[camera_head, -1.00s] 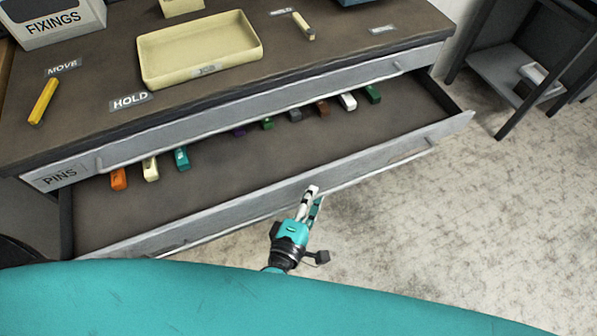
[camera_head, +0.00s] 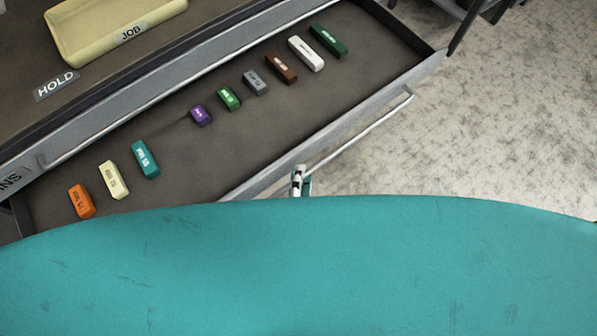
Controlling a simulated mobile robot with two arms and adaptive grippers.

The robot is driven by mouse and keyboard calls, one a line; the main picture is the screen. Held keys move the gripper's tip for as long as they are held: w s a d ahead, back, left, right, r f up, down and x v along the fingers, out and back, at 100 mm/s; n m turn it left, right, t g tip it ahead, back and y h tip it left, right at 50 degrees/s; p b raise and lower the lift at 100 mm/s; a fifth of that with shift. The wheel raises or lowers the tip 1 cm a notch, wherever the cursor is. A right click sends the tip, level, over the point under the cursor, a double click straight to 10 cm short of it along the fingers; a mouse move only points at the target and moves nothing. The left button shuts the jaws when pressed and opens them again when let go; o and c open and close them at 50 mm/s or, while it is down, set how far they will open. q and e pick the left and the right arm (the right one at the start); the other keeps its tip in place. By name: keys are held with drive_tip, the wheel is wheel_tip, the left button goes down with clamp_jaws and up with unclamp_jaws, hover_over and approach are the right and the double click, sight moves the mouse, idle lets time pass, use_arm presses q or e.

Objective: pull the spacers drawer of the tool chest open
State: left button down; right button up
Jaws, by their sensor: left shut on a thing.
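The open lower drawer (camera_head: 213,160) of the tool chest juts out under the upper drawer front. Its front panel (camera_head: 345,131) carries a long bar handle (camera_head: 366,134); any label on it is hidden from this view. My left gripper (camera_head: 300,179) is at the outer face of this front, shut on the handle. Most of the gripper and its arm is hidden behind my teal body. My right gripper is not in view.
Several coloured blocks lie in the drawer, among them an orange one (camera_head: 81,201) and a purple one (camera_head: 201,115). On the chest top are a yellow JOB tray (camera_head: 93,37) and a HOLD label (camera_head: 57,85). Bare floor (camera_head: 500,130) lies to the right.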

use_arm(q)
drive_tip(key=c, duration=1.4)
unclamp_jaws()
drive_tip(key=shift+d+r, duration=0.1)
drive_tip(key=shift+r, duration=0.05)
drive_tip(key=v, duration=0.7)
drive_tip(key=shift+s, duration=0.25)
